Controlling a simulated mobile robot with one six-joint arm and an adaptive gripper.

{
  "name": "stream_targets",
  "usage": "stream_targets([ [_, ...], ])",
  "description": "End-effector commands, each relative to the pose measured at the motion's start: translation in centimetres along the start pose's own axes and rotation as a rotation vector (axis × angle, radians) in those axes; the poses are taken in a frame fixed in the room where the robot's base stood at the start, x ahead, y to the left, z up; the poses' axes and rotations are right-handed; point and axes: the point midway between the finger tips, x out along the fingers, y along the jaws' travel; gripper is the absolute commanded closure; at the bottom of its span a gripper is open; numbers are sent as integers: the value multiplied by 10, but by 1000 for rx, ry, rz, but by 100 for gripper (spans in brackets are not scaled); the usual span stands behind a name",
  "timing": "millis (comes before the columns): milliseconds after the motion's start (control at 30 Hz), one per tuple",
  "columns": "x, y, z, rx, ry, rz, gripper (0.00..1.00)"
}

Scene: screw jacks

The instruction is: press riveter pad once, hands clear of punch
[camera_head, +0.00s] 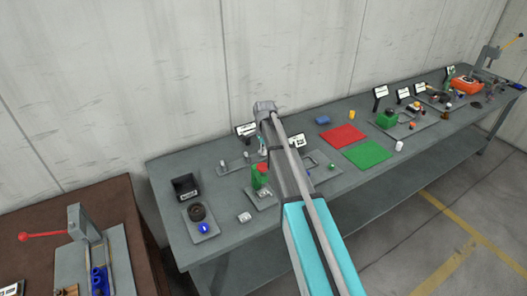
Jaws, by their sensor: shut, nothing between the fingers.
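A small green device with a red round top (262,168) stands on the grey bench, just left of my arm. It may be the riveter with its pad; I cannot tell for sure, and its punch is not made out. A second green device with a dark top (387,119) stands farther right on the bench. My arm, grey with a cyan section, crosses the middle of the view and covers part of the bench. My gripper does not show, so its place relative to the pad cannot be seen.
The grey bench (235,232) runs along the wall, with red (342,135) and green (366,154) mats, small sign cards, a black bin (185,187) and an orange device (467,86). A red-handled lever press (82,228) stands on the brown table at left. Floor at lower right is clear.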

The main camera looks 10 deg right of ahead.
Motion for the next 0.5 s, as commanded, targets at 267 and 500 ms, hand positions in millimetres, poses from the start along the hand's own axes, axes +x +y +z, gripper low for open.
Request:
stream_targets([
  [267, 26, 0, 0, 0, 0, 0, 100],
  [500, 44, 0, 0, 0, 0, 0, 100],
])
